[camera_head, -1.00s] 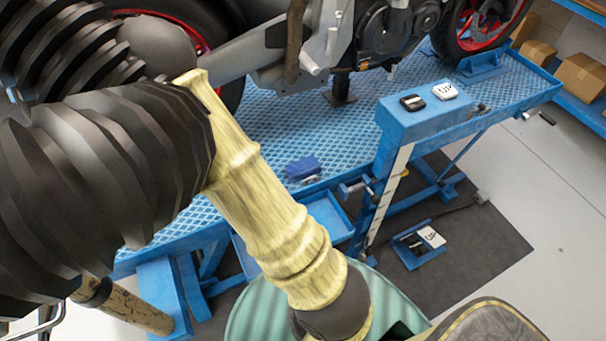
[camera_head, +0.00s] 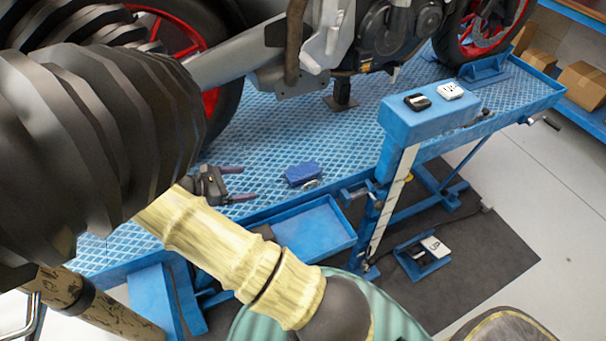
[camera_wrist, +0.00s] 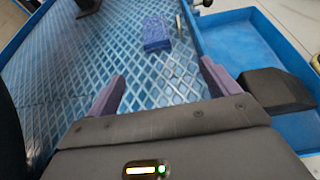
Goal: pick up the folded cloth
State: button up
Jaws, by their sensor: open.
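The folded cloth (camera_head: 302,173) is a small dark blue block-like bundle lying on the blue diamond-plate lift table (camera_head: 270,140), near its front edge. In the wrist view the cloth (camera_wrist: 156,33) lies beyond my fingertips, at the top middle. My gripper (camera_head: 239,184) is over the table to the left of the cloth in the head view, its two purple fingers pointing toward it. In the wrist view the gripper (camera_wrist: 162,74) is open, with only bare table plate between its fingers. The cloth is apart from the fingers and fully visible.
A small round metallic piece (camera_head: 311,185) lies beside the cloth at the table edge. A blue tray (camera_head: 318,232) hangs along the front edge. A motorcycle (camera_head: 330,50) stands on the table behind. A blue control box (camera_head: 425,118) is to the right. Plate around the cloth is mostly clear.

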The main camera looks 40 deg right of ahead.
jog(key=p, duration=0.1)
send_near(289, 177)
jog(key=x, duration=0.5)
jog(key=shift+s+d+f, duration=0.1)
jog(key=shift+s+f, duration=0.05)
jog(key=shift+s, duration=0.15)
jog(key=shift+w+p+x, duration=0.15)
jog(key=shift+p+x, duration=0.15)
jog(key=shift+x, duration=1)
jog(key=shift+w+p+x, duration=0.15)
jog(key=shift+p+x, duration=0.1)
jog(key=shift+x, duration=1.05)
jog(key=shift+d, duration=0.1)
jog(key=c, duration=1.1)
